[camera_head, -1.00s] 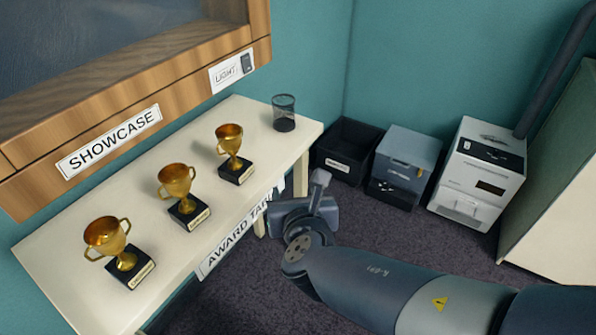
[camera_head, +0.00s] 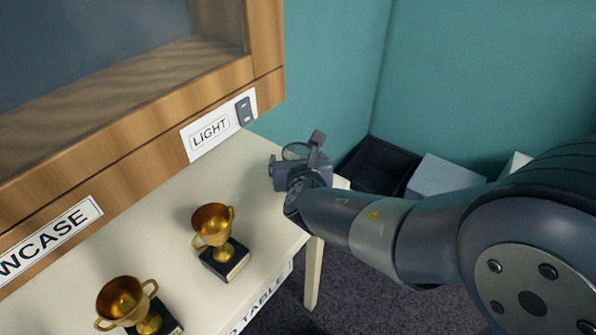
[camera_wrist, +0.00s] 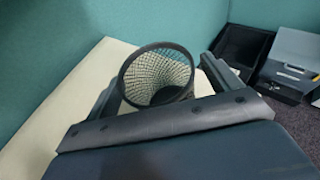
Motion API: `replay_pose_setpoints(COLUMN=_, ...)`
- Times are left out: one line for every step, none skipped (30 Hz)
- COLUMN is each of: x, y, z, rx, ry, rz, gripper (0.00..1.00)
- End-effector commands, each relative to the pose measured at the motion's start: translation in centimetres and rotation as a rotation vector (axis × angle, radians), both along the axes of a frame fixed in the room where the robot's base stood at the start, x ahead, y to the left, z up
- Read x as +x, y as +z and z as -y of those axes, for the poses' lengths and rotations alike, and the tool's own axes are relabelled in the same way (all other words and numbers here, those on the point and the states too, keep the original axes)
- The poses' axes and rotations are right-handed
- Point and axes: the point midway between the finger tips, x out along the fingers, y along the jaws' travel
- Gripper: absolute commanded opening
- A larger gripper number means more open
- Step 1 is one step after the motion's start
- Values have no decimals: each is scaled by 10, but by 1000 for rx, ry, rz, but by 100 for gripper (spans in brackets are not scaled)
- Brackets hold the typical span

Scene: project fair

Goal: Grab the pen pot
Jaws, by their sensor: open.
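The pen pot (camera_wrist: 158,78) is a dark wire-mesh cup with a round rim. In the wrist view it stands near the far end of the cream table, between the fingers of my open gripper (camera_wrist: 160,95). I cannot tell whether a finger touches it. In the head view my gripper (camera_head: 295,160) is over the table's far right end. It hides most of the pot, and only part of the rim (camera_head: 294,149) shows behind it.
Gold trophies (camera_head: 212,228) on black bases stand on the award table (camera_head: 180,225), nearer than the pot. The wooden showcase (camera_head: 150,125) with a light switch (camera_head: 244,110) overhangs at left. A black bin (camera_head: 375,165) and a grey box (camera_head: 445,177) stand on the floor at right.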

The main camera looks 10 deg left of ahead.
Motion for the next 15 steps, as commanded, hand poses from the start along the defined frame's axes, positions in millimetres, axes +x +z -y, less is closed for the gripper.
replay_pose_setpoints(x=0, y=0, z=0, rx=0, ry=0, rz=0, gripper=85)
replay_pose_setpoints(x=0, y=0, z=0, rx=0, ry=0, rz=0, gripper=85)
replay_pose_setpoints(x=0, y=0, z=0, rx=0, ry=0, rz=0, gripper=85)
replay_pose_setpoints(x=0, y=0, z=0, rx=0, ry=0, rz=0, gripper=85)
replay_pose_setpoints(x=0, y=0, z=0, rx=0, ry=0, rz=0, gripper=83)
replay_pose_setpoints(x=0, y=0, z=0, rx=0, ry=0, rz=0, gripper=80)
replay_pose_setpoints(x=0, y=0, z=0, rx=0, ry=0, rz=0, gripper=78)
replay_pose_setpoints(x=0, y=0, z=0, rx=0, ry=0, rz=0, gripper=75)
replay_pose_setpoints(x=0, y=0, z=0, rx=0, ry=0, rz=0, gripper=72)
replay_pose_setpoints(x=0, y=0, z=0, rx=0, ry=0, rz=0, gripper=70)
replay_pose_setpoints(x=0, y=0, z=0, rx=0, ry=0, rz=0, gripper=67)
replay_pose_setpoints(x=0, y=0, z=0, rx=0, ry=0, rz=0, gripper=64)
replay_pose_setpoints(x=0, y=0, z=0, rx=0, ry=0, rz=0, gripper=61)
replay_pose_setpoints(x=0, y=0, z=0, rx=0, ry=0, rz=0, gripper=59)
replay_pose_setpoints(x=0, y=0, z=0, rx=0, ry=0, rz=0, gripper=56)
